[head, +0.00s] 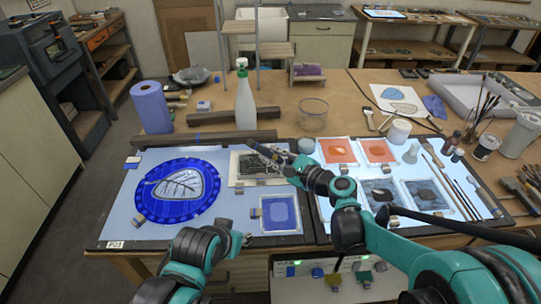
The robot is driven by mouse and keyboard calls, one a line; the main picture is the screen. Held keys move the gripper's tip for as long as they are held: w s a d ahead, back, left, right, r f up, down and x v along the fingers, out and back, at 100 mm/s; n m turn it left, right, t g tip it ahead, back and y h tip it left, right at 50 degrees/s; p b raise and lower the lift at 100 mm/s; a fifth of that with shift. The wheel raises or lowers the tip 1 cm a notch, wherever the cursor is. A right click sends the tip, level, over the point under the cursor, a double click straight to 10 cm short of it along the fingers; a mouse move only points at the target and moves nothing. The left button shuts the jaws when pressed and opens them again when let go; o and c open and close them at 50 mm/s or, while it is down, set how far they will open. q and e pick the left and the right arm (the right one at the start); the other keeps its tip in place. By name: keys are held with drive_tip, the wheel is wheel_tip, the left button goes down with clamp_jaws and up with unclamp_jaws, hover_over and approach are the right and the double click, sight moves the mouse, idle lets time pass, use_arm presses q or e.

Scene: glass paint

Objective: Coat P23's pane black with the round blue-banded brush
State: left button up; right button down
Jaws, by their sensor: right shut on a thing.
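The tag reading P23 (115,244) is at the front left corner of the left light panel (130,215). On that panel lies a round blue plate (145,205) with a pale leaf-shaped pane (178,184). A square blue pane (279,213) lies to its right. My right gripper (262,150) is shut over the panel's back right part, beside a pale sheet with a dark patch (258,169). It appears to hold a thin brush, whose band I cannot make out. My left gripper (244,239) is low at the panel's front edge; its fingers are too small to judge.
A white bottle (245,102), a blue roll (151,108) and a glass bowl (313,115) stand behind the panel. Orange panes (339,151) and grey panes lie on the right panel. Brushes and jars (484,148) crowd the far right.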

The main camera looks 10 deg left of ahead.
use_arm(q)
drive_tip(key=shift+f+b, duration=0.3)
drive_tip(key=shift+f, duration=0.05)
use_arm(e)
drive_tip(key=w+a, duration=0.1)
drive_tip(key=a, duration=1)
drive_tip(key=shift+w, duration=0.4)
use_arm(q)
drive_tip(key=shift+f, duration=0.15)
use_arm(e)
drive_tip(key=shift+f, duration=0.15)
use_arm(q)
drive_tip(key=shift+f+b, duration=0.15)
drive_tip(key=shift+b, duration=0.15)
use_arm(e)
drive_tip(key=shift+f, duration=0.2)
use_arm(q)
drive_tip(key=shift+f, duration=0.2)
use_arm(e)
drive_tip(key=shift+f, duration=0.25)
use_arm(q)
drive_tip(key=shift+b, duration=0.3)
use_arm(e)
drive_tip(key=shift+s+a, duration=0.15)
drive_tip(key=shift+a, duration=0.35)
drive_tip(key=shift+s+a, duration=0.15)
drive_tip(key=shift+a, duration=0.35)
